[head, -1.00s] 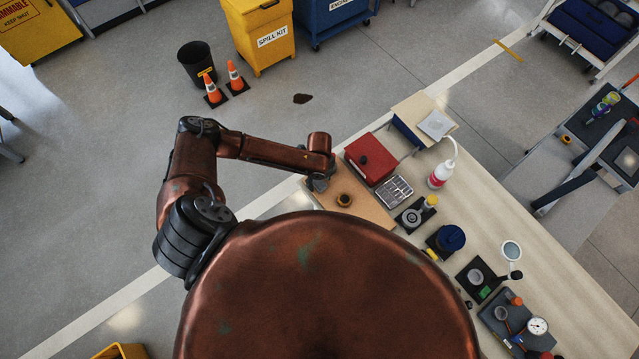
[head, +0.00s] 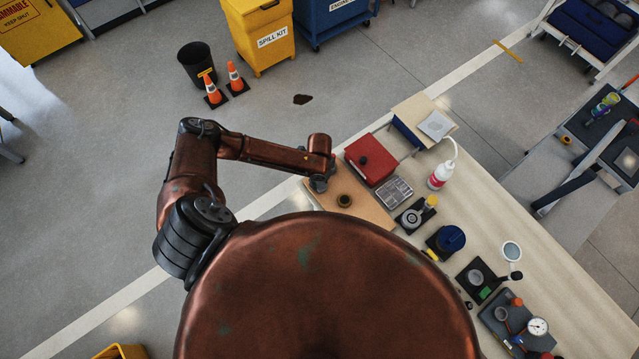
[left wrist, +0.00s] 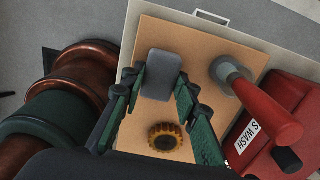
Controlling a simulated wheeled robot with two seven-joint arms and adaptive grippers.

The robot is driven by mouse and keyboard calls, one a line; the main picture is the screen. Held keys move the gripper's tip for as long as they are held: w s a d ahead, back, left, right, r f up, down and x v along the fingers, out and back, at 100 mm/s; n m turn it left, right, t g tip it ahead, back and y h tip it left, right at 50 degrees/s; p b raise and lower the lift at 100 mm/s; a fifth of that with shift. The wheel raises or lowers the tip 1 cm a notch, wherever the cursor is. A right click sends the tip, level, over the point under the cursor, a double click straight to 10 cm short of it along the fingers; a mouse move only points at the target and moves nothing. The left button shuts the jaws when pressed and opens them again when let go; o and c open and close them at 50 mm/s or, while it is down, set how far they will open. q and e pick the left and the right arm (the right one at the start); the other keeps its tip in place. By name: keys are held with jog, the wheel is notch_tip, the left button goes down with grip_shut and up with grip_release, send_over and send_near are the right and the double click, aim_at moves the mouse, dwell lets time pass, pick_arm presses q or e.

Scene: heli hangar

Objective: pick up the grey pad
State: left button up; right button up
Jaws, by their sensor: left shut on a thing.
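The grey pad (left wrist: 161,75) is a rounded grey block in the left wrist view, between the two green fingers of my left gripper (left wrist: 158,82). The fingers are shut on its sides. Under it is a tan board (left wrist: 203,53); I cannot tell whether the pad touches the board. In the head view my left gripper (head: 320,183) is over the left end of the board (head: 372,208), and the pad is not clearly visible there. My right gripper is not in view.
A brown toothed ring (left wrist: 166,137) lies on the board close to the pad. A grey round-based tool with a red handle (left wrist: 270,113) stands beside it, near a red case (left wrist: 262,140). A metal tray (head: 394,191) and a wash bottle (head: 441,174) are farther right on the bench.

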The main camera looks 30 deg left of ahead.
pick_arm(q)
jog(key=shift+r, duration=0.6)
jog(key=s+d+r+b, duration=0.1)
jog(key=s+r, duration=1)
jog(key=s, duration=0.3)
jog(key=shift+d+r, duration=0.4)
